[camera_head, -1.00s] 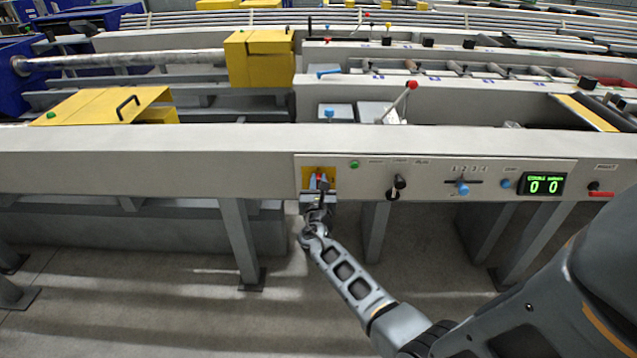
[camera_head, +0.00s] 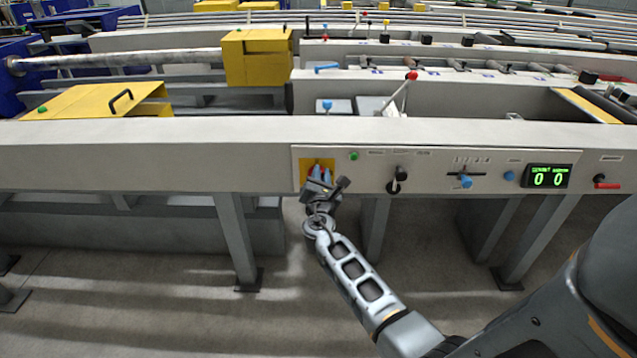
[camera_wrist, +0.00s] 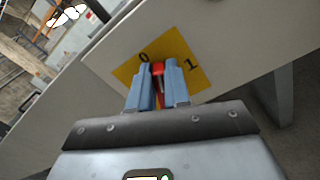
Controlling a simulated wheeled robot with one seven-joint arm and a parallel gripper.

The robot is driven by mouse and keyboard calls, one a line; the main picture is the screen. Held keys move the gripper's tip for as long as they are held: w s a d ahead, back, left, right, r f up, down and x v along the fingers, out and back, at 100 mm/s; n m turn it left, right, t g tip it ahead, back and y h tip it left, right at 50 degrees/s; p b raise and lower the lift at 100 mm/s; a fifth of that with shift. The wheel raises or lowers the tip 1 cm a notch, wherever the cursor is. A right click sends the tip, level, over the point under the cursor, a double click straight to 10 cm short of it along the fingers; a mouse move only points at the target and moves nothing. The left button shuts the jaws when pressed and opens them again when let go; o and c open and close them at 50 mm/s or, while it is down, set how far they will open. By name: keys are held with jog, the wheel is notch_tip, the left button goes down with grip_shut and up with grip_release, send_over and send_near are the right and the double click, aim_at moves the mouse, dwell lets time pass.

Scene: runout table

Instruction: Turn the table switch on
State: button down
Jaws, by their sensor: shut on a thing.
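The table switch is a red knob (camera_wrist: 158,69) on a yellow plate (camera_wrist: 190,60) marked 0 and 1, seen tilted in the wrist view. My gripper (camera_wrist: 160,85) has its two blue fingers on either side of the red knob and is shut on it. The red knob lies about midway between the two marks in this view. In the head view the yellow plate (camera_head: 308,166) is at the left end of the control panel, and my gripper (camera_head: 320,172) is in front of it, tilted, hiding most of the knob.
Right of the switch on the panel are a green button (camera_head: 354,156), a black lever (camera_head: 397,180), a blue-knobbed selector (camera_head: 466,182) and a green display (camera_head: 547,177) reading 0 0. Table legs (camera_head: 237,240) stand below. The floor in front is clear.

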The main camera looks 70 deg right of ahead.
jog(key=shift+s+d+f+m+b, duration=0.1)
jog(key=shift+s+f+m+b, duration=0.2)
jog(key=shift+m+b, duration=1.8)
jog(key=shift+s+d+f+m+b, duration=0.15)
jog(key=shift+f+m+b, duration=0.3)
jog(key=shift+m+b, duration=1.6)
jog(key=shift+s+d+f+m+b, duration=0.1)
jog(key=shift+s+f+m+b, duration=0.2)
jog(key=shift+m+b, duration=1.75)
jog(key=shift+m, duration=0.4)
jog(key=c, duration=1.1)
grip_release()
jog(key=shift+f, duration=0.1)
